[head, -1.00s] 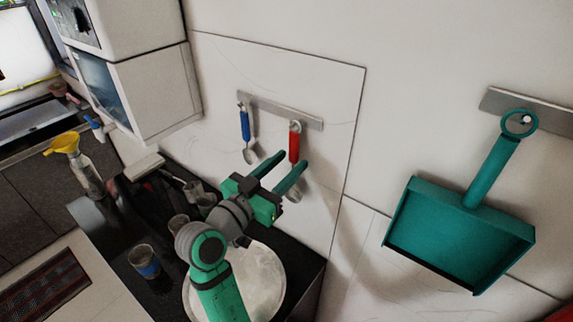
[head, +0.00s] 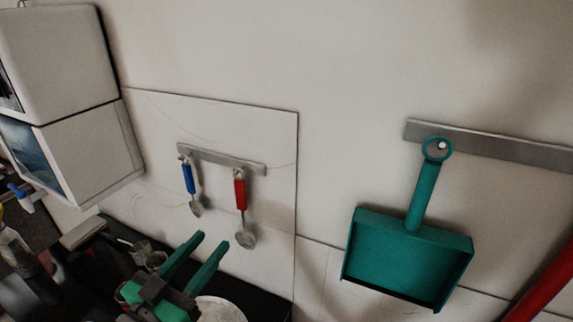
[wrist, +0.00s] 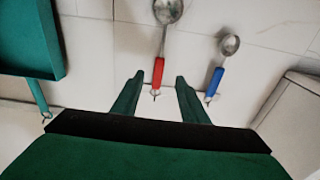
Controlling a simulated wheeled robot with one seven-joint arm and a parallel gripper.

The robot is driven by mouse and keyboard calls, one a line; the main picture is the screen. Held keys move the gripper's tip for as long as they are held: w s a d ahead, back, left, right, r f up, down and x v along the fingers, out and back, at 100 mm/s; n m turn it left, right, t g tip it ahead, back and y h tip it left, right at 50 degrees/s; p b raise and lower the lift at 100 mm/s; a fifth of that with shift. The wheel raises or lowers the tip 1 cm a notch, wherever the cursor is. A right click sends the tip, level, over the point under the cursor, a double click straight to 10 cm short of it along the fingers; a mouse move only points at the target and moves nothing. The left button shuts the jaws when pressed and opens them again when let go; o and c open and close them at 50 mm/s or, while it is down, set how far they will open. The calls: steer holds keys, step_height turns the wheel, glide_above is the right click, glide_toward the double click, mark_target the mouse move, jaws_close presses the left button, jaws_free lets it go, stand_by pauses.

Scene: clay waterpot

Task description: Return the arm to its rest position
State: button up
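My gripper (head: 206,246) is at the lower left of the head view, in front of the tiled wall and below two hanging utensils. Its two green fingers are apart with nothing between them. The wrist view also shows the open fingers (wrist: 158,82). A red-handled ladle (head: 240,190) and a blue-handled spoon (head: 189,178) hang from a metal rail (head: 222,158) on the wall. In the wrist view the red handle (wrist: 158,72) appears beyond the gap between the fingertips, and the blue handle (wrist: 215,82) is to the right. I see no contact with either.
A green dustpan (head: 408,258) hangs on a second rail (head: 490,143) at the right. A red pole (head: 545,283) is at the lower right edge. White cabinets (head: 75,150) stand at the left. A dark counter (head: 265,299) with a pale round plate (head: 222,309) lies below my gripper.

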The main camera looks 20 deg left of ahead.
steer(key=s+d+f+n+g+y, duration=0.1)
steer(key=d+f+n+y, duration=0.35)
steer(key=f, duration=0.85)
steer(key=s+d+f+n+g+y, duration=0.1)
steer(key=d+f+n+g, duration=0.1)
steer(key=d+f, duration=0.8)
steer(key=s+d+f+m+h, duration=0.1)
steer(key=s+d+f, duration=0.1)
steer(key=s+d, duration=0.2)
steer(key=s+d+f+m+h, duration=0.1)
steer(key=s+d, duration=0.3)
steer(key=s, duration=0.6)
steer(key=s+d+f+m+h, duration=0.1)
steer(key=s+d+f+m, duration=0.2)
steer(key=s, duration=0.5)
steer(key=shift+d+f, duration=0.55)
steer(key=shift+d, duration=0.55)
steer(key=shift+w, duration=0.1)
